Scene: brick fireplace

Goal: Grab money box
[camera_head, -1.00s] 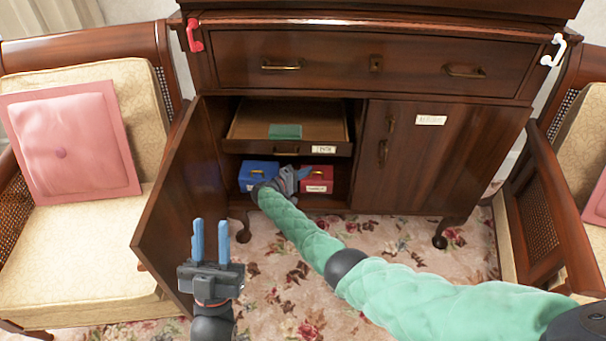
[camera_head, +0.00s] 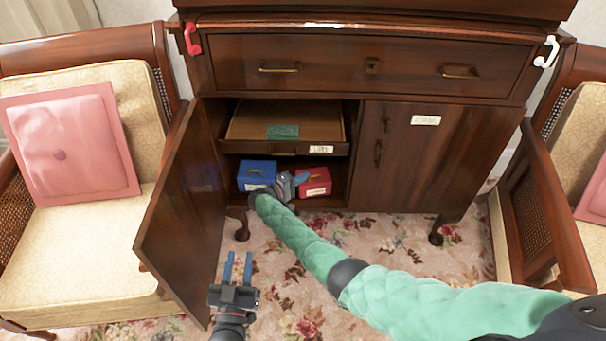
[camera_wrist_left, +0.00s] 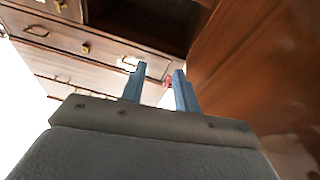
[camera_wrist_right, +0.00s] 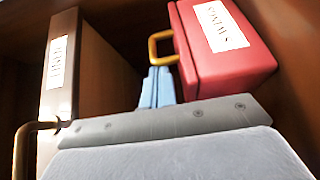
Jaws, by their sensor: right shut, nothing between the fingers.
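Two metal money boxes stand on the cabinet's lower shelf: a blue one (camera_head: 256,170) on the left and a red one (camera_head: 318,184) on the right, each with a brass handle. My right gripper (camera_head: 298,179) is between them at the red box's left side. In the right wrist view its fingers (camera_wrist_right: 157,72) are shut and empty, close by the red box's (camera_wrist_right: 225,70) brass handle (camera_wrist_right: 154,45); I cannot tell whether they touch. My left gripper (camera_head: 239,255) is open and empty, low in front of the open door; its parted fingers show in the left wrist view (camera_wrist_left: 158,70).
The open cabinet door (camera_head: 184,215) stands left of the right arm. A pulled-out wooden drawer (camera_head: 260,147) with a green item (camera_head: 282,132) hangs above the boxes. The right door (camera_head: 440,165) is closed. Cushioned chairs flank the cabinet.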

